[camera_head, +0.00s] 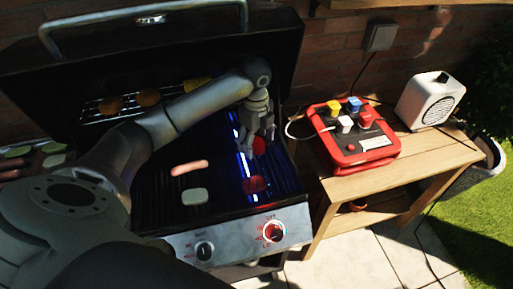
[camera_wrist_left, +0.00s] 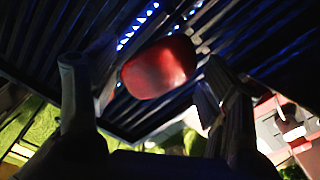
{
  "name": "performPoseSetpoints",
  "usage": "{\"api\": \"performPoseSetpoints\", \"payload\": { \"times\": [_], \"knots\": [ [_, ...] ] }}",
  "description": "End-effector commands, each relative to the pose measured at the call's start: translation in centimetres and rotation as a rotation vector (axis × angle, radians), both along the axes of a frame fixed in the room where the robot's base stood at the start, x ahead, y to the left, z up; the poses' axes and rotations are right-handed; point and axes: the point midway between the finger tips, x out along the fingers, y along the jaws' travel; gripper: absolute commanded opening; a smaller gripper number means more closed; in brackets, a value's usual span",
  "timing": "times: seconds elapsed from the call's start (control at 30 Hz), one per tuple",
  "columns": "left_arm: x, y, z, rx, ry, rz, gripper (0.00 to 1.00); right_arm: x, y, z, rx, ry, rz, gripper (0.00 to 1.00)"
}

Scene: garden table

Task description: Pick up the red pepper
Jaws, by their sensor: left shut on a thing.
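The red pepper (camera_head: 259,146) is at the right side of the dark grill, at the fingertips of my left gripper (camera_head: 257,132). In the left wrist view the red pepper (camera_wrist_left: 160,68) appears between the two fingers, with grill bars behind it. My left gripper is shut on it. The fingers partly cover it in the head view, and I cannot tell whether it is clear of the grate. My right gripper is in neither view.
A sausage (camera_head: 189,167), a pale slice (camera_head: 195,196) and another red piece (camera_head: 254,184) lie on the grill. The open lid (camera_head: 150,45) rises behind. A wooden side table (camera_head: 425,150) with a red power box (camera_head: 352,137) and a white device (camera_head: 430,100) stands right.

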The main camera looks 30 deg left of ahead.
Motion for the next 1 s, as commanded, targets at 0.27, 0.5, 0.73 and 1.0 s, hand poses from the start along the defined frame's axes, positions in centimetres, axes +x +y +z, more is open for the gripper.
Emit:
{"api": "performPoseSetpoints", "payload": {
  "times": [0.27, 0.5, 0.73, 1.0],
  "knots": [
    [-4.7, -1.2, 5.3, 0.005, -0.004, -0.005, 0.47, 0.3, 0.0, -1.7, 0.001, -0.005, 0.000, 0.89],
    [-9.2, -2.4, 7.3, 0.005, -0.001, -0.003, 0.47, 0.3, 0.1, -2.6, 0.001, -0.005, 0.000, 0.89],
    [-12.0, -3.2, 8.7, 0.003, 0.000, -0.001, 0.47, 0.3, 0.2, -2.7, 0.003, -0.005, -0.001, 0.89],
    [-12.9, -3.6, 9.1, 0.001, 0.002, 0.000, 0.47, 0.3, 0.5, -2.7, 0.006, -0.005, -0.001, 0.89]
  ]
}}
